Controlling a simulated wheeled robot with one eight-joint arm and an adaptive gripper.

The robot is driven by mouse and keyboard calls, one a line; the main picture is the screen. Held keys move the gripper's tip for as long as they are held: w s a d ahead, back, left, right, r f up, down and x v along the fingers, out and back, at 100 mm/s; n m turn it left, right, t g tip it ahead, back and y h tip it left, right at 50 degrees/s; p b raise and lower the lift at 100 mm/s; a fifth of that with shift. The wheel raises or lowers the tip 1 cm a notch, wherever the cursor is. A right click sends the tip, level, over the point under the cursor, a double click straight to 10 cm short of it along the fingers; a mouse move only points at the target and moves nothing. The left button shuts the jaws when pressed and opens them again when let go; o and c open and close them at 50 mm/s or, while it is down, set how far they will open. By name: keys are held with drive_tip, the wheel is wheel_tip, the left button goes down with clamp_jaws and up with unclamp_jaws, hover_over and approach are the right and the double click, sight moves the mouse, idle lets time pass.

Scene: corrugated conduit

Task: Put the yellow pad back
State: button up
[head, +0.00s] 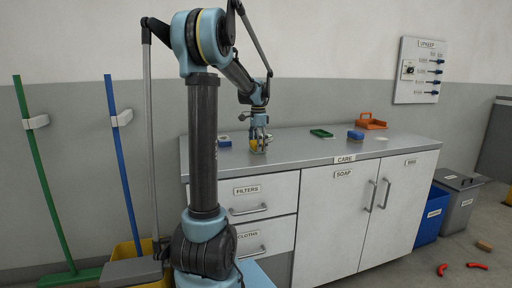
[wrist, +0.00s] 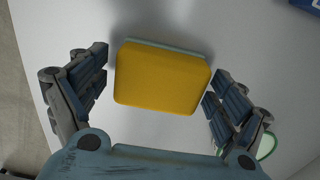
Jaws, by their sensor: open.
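The yellow pad (wrist: 162,78) has a pale grey-green layer along its far edge. In the wrist view it lies between the two spread fingers of my gripper (wrist: 157,76), with a gap on each side. In the head view my gripper (head: 259,143) is low over the left part of the grey counter (head: 290,148), and a bit of yellow shows beside its fingers. My gripper is open. Whether the pad rests on the counter is hard to tell.
A blue block (head: 225,141) stands left of my gripper. To the right are a green tray (head: 321,133), another blue block (head: 355,135) and an orange caddy (head: 371,124). The counter's front edge carries a CARE label (head: 344,159). The drawers (head: 262,196) below are shut.

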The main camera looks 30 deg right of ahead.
wheel_tip(320, 180, up, 12)
idle(0.6)
idle(0.5)
